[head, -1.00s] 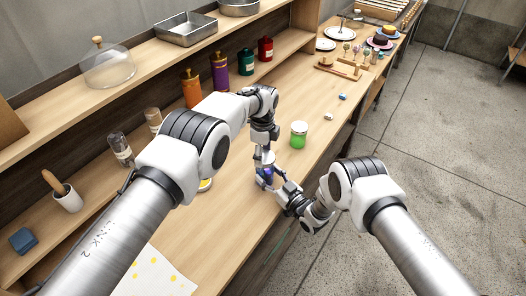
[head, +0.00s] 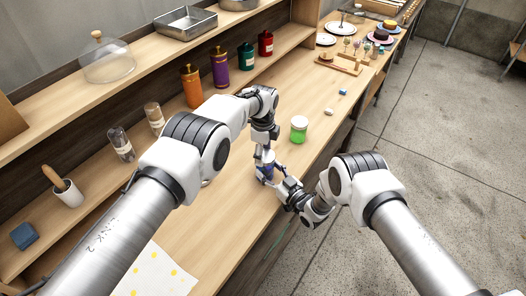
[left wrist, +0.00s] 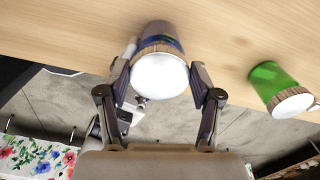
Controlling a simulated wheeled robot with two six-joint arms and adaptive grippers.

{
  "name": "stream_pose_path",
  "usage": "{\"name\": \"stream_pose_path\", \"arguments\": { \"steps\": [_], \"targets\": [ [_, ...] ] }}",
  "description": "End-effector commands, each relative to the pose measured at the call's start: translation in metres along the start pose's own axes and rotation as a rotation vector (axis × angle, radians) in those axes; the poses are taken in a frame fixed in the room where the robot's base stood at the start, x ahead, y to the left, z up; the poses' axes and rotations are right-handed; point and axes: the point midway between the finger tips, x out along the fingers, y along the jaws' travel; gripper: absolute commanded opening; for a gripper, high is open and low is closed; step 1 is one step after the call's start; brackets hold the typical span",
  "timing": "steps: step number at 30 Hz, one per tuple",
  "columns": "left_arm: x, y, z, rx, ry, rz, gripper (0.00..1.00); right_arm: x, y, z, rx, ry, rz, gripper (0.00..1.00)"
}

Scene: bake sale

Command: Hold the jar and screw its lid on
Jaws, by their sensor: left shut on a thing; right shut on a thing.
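The jar, blue-purple (left wrist: 165,38), stands on the wooden counter. In the head view the jar (head: 264,177) shows only partly between my two grippers. Its lid, with a white top and a brownish rim (left wrist: 160,75), sits at the jar's mouth; I cannot tell how tight it is. My left gripper (left wrist: 160,72) reaches from above, with a finger on each side of the lid, shut on it; it also shows in the head view (head: 264,163). My right gripper (head: 279,178) comes from the counter's front side and is shut on the jar body, its fingertips mostly hidden.
A green jar with a pale lid (head: 299,130) stands to the right of my left gripper; it also shows in the left wrist view (left wrist: 275,84). Small white (head: 329,112) and blue (head: 343,92) items lie beyond. A spotted cloth (head: 155,272) lies in front. Shelves line the wall.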

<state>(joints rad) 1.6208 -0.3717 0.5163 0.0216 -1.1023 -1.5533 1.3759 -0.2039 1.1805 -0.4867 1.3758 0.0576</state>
Motion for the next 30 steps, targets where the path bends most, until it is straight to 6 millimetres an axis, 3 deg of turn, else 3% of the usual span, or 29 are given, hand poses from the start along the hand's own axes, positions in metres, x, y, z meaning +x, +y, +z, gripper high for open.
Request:
{"name": "stream_pose_path", "arguments": {
  "steps": [24,27,30],
  "targets": [
    [0.011,0.000,0.000,0.007,-0.001,-0.001,0.48,0.000,0.000,0.000,0.000,0.000,0.000,0.00],
    [0.011,-0.001,0.000,0.086,-0.001,-0.001,0.48,0.000,0.000,0.000,0.000,0.000,0.000,0.00],
    [0.012,-0.002,0.000,0.289,0.000,0.000,0.48,0.000,0.000,0.000,0.000,0.000,0.000,0.00]
  ]
}}
